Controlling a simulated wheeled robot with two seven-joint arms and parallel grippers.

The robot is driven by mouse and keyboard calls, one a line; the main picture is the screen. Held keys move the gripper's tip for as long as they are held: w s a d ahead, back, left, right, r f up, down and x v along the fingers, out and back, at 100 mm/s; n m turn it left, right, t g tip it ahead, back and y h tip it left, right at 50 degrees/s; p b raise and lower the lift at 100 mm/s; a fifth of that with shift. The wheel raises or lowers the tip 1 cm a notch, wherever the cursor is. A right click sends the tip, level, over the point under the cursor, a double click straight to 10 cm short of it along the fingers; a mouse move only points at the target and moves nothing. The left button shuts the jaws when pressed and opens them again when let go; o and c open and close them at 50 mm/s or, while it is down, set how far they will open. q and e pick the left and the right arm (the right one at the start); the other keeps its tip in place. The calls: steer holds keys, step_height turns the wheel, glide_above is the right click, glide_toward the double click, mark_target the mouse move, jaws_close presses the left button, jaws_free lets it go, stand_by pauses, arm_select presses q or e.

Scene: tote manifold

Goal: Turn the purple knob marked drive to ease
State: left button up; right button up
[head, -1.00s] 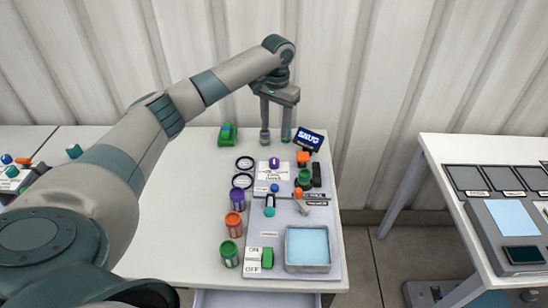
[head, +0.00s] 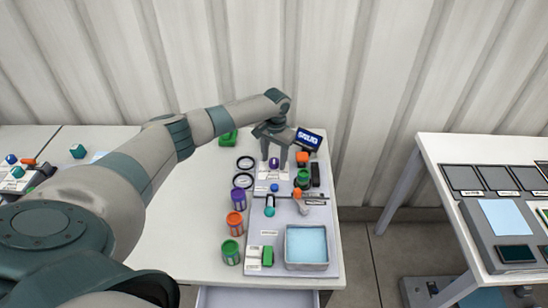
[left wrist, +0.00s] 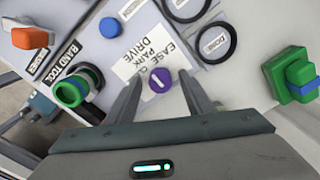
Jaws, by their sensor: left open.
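The purple knob (left wrist: 160,81) has a white pointer line and sits on a white label plate (left wrist: 152,52) that reads ease, park, drive. It also shows in the head view (head: 274,163). My left gripper (left wrist: 168,86) is open, with one finger on each side of the knob; I cannot tell whether they touch it. In the head view my left gripper (head: 274,165) points down over the knob at the back of the panel. My right gripper is not in view.
Black rings (head: 245,163), a purple jar (head: 242,198), an orange jar (head: 235,222) and a light-blue tray (head: 307,266) are nearby.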

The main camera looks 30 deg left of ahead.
arm_select(q)
steer(key=shift+f, duration=0.1)
steer(key=shift+c, duration=0.3)
steer(key=c, duration=1)
steer(key=shift+m, duration=0.5)
steer(key=m, duration=0.4)
steer(key=shift+a+p, duration=0.1)
steer(key=shift+p, duration=0.25)
steer(key=m, duration=0.5)
steer(key=o, duration=1.1)
steer(key=shift+c, duration=0.2)
